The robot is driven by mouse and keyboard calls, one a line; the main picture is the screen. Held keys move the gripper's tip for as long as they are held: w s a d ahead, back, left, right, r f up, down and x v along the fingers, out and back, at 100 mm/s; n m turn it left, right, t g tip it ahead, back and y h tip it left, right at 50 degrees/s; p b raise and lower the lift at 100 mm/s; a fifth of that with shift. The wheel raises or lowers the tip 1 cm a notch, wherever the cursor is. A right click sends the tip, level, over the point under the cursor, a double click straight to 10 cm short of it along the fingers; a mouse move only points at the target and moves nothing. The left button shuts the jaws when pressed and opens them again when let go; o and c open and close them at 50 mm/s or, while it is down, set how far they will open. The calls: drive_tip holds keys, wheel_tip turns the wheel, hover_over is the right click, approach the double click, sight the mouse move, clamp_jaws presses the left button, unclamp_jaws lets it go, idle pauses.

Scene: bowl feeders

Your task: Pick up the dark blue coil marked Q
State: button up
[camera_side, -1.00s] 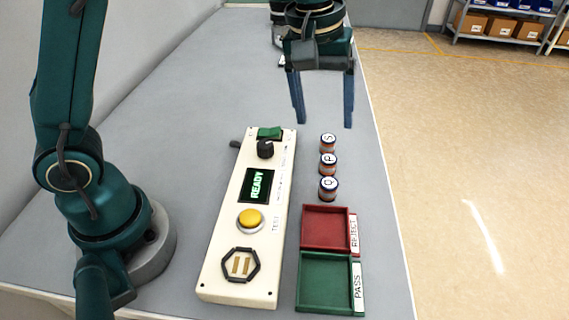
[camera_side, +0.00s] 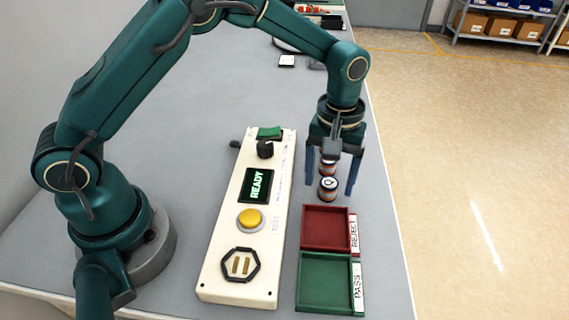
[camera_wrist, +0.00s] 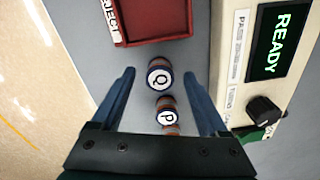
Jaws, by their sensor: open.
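The coil marked Q (camera_side: 328,187) stands upright on the grey table, just beyond the red tray. It has a dark blue band, an orange-brown winding and a white top with a black Q. In the wrist view, coil Q (camera_wrist: 159,75) lies ahead of and between the fingertips. The coil marked P (camera_wrist: 167,115) stands behind it, nearer the gripper's palm. In the side view my gripper (camera_side: 331,188) is above and around the row of coils, fingers pointing down. It is open and empty. The third coil is mostly hidden.
The red REJECT tray (camera_side: 327,248) and green PASS tray (camera_side: 300,285) are in front of coil Q. The cream test panel (camera_side: 215,270) with a READY screen (camera_side: 257,187) stands left of the coils. The table's right edge is close to the right.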

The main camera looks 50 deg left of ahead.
drive_tip(key=shift+c, duration=0.4)
clamp_jaws()
drive_tip(key=shift+r, duration=0.1)
